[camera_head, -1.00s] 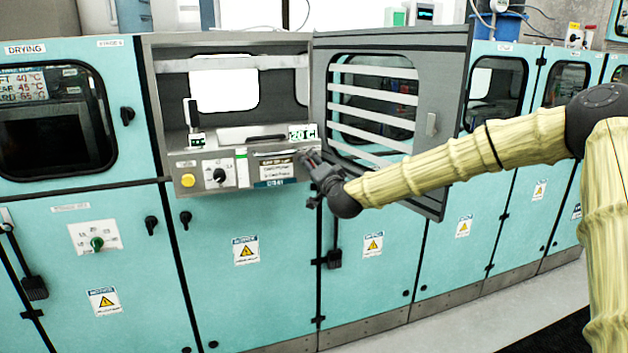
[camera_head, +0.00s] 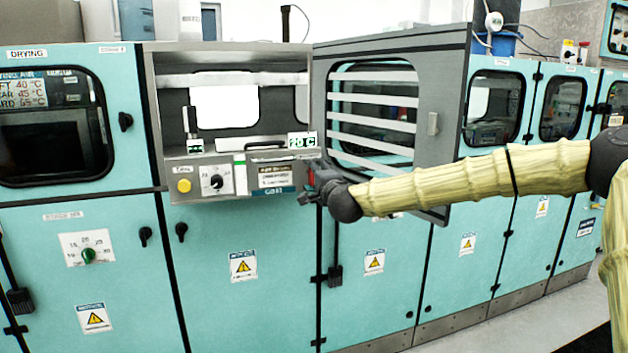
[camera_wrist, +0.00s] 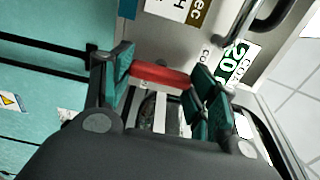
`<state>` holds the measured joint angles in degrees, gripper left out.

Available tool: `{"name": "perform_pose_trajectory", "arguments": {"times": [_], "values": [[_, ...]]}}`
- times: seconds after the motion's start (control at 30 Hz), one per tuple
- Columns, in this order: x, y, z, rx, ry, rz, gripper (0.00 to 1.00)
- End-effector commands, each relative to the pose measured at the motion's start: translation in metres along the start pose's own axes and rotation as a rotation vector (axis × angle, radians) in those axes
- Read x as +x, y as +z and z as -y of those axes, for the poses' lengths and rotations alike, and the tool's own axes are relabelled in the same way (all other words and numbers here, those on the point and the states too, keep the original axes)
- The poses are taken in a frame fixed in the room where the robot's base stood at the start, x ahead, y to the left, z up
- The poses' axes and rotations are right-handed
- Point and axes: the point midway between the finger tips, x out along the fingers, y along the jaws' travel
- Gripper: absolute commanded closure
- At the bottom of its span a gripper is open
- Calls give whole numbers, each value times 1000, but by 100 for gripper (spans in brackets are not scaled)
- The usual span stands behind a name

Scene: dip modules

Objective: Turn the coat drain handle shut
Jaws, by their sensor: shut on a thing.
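The red drain handle (camera_wrist: 158,75) is a short bar lying between my finger pads in the wrist view, slightly tilted in the picture. My gripper (camera_head: 313,185) is shut on it, with one green-black pad at each end of the bar. In the head view a small red patch shows at the fingers, at the lower right corner of the open steel cabinet (camera_head: 234,50). The handle's mount and pivot are mostly hidden by my gripper, so I cannot tell its exact turn angle.
The open cabinet door (camera_head: 441,90) with slatted window stands just behind my forearm. A control panel with a yellow button (camera_head: 184,185) and a black knob (camera_head: 216,182) is left of my gripper. A green 20 C label (camera_head: 302,140) is above it.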

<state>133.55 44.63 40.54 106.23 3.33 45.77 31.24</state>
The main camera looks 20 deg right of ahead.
Motion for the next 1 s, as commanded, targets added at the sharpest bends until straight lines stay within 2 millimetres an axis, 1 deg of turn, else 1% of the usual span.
{"name": "perform_pose_trajectory", "arguments": {"times": [0.37,0.4,0.5,0.83,0.93,1.0], "values": [[0,-2,0,5,1,-3,65],[0,-2,-1,5,1,-3,36],[0,-1,0,4,1,-2,20],[0,0,0,4,1,-1,20],[-5,0,0,4,1,0,20],[-11,0,-1,4,2,1,20]]}}
